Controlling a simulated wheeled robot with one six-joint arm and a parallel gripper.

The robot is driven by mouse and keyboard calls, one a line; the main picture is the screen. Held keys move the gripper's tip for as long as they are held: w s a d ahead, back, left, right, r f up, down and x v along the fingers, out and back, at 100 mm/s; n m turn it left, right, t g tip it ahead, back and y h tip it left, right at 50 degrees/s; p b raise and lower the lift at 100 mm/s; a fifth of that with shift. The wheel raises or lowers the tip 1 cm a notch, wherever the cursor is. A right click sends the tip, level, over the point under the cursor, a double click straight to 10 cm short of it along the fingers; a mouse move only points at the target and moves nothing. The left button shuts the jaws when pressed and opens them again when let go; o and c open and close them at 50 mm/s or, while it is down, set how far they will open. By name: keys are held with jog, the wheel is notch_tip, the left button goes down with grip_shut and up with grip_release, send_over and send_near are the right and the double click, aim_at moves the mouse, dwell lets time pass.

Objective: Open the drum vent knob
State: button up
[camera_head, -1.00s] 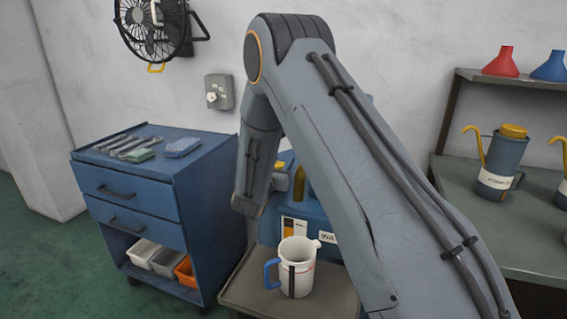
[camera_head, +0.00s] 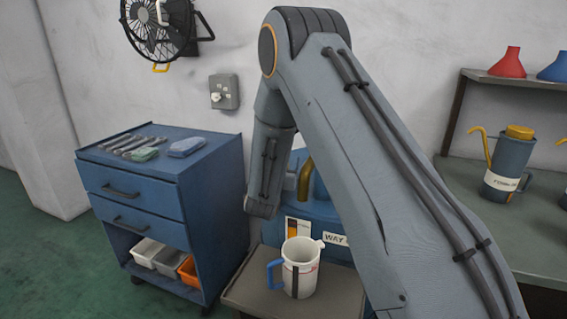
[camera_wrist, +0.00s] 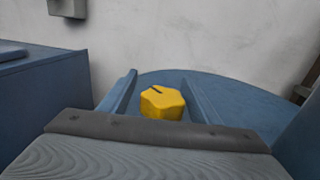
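The yellow lobed vent knob (camera_wrist: 162,103), with a dark slot on top, sits on the blue drum (camera_wrist: 245,97) in the wrist view. My gripper (camera_wrist: 158,80) is open, with one finger on each side of the knob. A narrow gap shows between the knob and the left finger; contact on the right is hard to judge. In the head view the labelled drum (camera_head: 333,222) stands behind my arm, which hides much of it and my gripper.
A white jug with a blue handle (camera_head: 301,267) stands on a grey stand (camera_head: 255,292) before the drum. A blue tool cabinet (camera_head: 215,205) is at left. A shelf (camera_head: 455,165) with cans and funnels is at right. A wall is behind.

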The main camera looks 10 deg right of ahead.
jog(key=shift+s, duration=0.15)
jog(key=b+v, duration=0.1)
jog(key=v, duration=0.6)
jog(key=shift+s+a, duration=0.15)
jog(key=shift+s, duration=0.1)
